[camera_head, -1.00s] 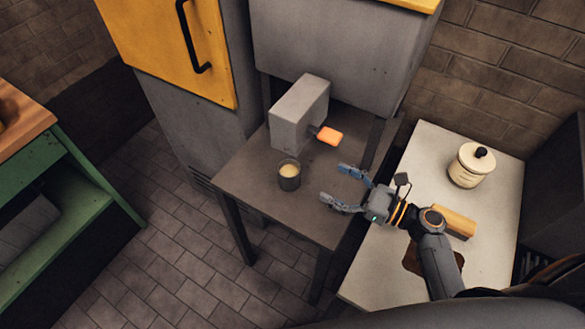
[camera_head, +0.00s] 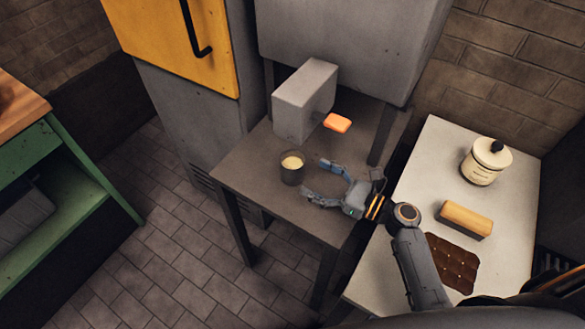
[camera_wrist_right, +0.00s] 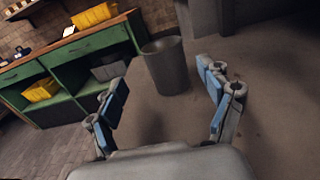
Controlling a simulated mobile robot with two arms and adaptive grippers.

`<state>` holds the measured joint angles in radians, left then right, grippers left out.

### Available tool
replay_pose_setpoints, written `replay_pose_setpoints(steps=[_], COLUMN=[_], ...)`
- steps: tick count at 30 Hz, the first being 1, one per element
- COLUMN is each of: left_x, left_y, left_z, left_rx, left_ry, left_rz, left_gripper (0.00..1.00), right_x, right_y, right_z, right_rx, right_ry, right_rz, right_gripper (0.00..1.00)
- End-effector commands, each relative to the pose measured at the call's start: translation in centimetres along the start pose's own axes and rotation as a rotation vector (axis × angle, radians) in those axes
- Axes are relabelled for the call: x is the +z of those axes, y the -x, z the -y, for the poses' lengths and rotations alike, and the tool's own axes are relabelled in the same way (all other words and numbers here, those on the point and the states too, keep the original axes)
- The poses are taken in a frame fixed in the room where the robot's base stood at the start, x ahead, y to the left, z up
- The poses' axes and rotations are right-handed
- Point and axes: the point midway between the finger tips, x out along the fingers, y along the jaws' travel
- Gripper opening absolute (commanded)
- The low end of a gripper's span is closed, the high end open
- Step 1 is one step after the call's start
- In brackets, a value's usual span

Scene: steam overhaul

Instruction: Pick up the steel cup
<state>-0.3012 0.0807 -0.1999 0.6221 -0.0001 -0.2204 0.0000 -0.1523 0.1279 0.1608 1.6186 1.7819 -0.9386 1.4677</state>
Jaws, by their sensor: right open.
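The steel cup (camera_head: 292,172) stands upright on the dark grey table and holds something pale yellow. My right gripper (camera_head: 316,181) is open just to the right of the cup, its two blue-padded fingers pointing at it. In the right wrist view the cup (camera_wrist_right: 166,66) stands ahead of the open fingers (camera_wrist_right: 163,88), roughly centred between them, and nothing is between the pads. I cannot tell whether a finger touches the cup in the head view. My left gripper is not in view.
A grey box-shaped machine (camera_head: 302,98) with an orange paddle (camera_head: 338,122) stands behind the cup. A white counter (camera_head: 424,178) at right holds a lidded jar (camera_head: 486,162), a yellow block (camera_head: 466,219) and a brown slab (camera_head: 452,264). The table's front left is clear.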

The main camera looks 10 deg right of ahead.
Motion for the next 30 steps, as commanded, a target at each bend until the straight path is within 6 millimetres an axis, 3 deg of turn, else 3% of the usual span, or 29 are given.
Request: replay_pose_setpoints(steps=[18,27,30], left_x=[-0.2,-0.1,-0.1], left_y=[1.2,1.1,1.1], left_z=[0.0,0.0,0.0], left_rx=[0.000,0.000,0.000], left_ry=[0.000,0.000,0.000], left_rz=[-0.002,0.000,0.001], left_gripper=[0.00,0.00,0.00], right_x=[-0.2,-0.3,-0.3], right_y=[-7.2,-7.7,-7.7], right_z=[0.7,0.6,0.6], right_rx=[-0.001,-0.001,-0.001], right_ry=[-0.001,0.000,0.000], right_rz=[0.001,-0.001,-0.001], right_gripper=[0.80,0.80,0.62])
